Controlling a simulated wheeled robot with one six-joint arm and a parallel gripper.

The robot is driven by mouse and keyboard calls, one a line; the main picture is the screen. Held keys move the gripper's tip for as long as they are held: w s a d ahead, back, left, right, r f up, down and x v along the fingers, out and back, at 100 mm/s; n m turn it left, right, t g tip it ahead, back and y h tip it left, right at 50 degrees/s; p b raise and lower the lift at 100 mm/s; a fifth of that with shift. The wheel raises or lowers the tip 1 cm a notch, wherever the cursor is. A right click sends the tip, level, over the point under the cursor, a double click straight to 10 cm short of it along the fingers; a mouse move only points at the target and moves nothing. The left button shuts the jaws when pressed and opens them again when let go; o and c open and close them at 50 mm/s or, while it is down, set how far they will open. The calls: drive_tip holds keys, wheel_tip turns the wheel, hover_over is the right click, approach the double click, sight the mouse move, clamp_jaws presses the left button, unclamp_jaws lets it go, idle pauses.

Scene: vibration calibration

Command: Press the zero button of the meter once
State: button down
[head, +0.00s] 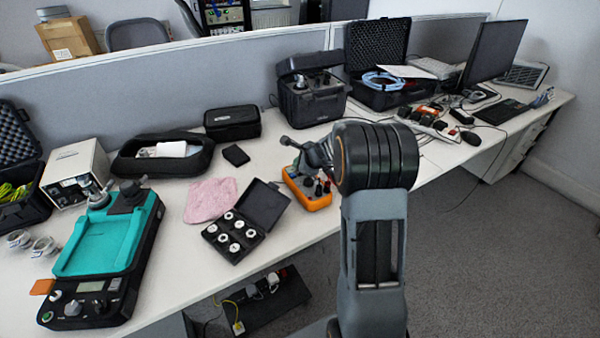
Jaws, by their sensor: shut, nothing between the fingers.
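An orange meter (292,186) with black knobs or connectors on its top lies on the white bench, just left of my arm. My gripper (298,150) is a small dark grey shape at the arm's end, over the far side of the orange meter. It looks shut and empty. I cannot tell whether it touches the meter. The zero button cannot be made out at this size, and my arm's thick joint hides the bench just right of the meter.
An open black case of white discs (232,237) lies left of the meter, near a pink cloth (210,199). A teal and black device (100,245) stands at the left. A black case (312,103) stands behind. The bench's front edge runs close by.

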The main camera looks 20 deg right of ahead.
drive_tip(key=shift+f, duration=0.2)
drive_tip(key=shift+f+b, duration=0.25)
drive_tip(key=shift+b, duration=0.25)
drive_tip(key=shift+f+b, duration=0.4)
idle(0.6)
drive_tip(key=shift+s+f, duration=0.2)
drive_tip(key=shift+f, duration=0.2)
idle(0.6)
drive_tip(key=shift+r, duration=0.2)
drive_tip(key=shift+w+r+p, duration=0.15)
drive_tip(key=shift+r+p, duration=0.35)
drive_tip(key=shift+r, duration=0.35)
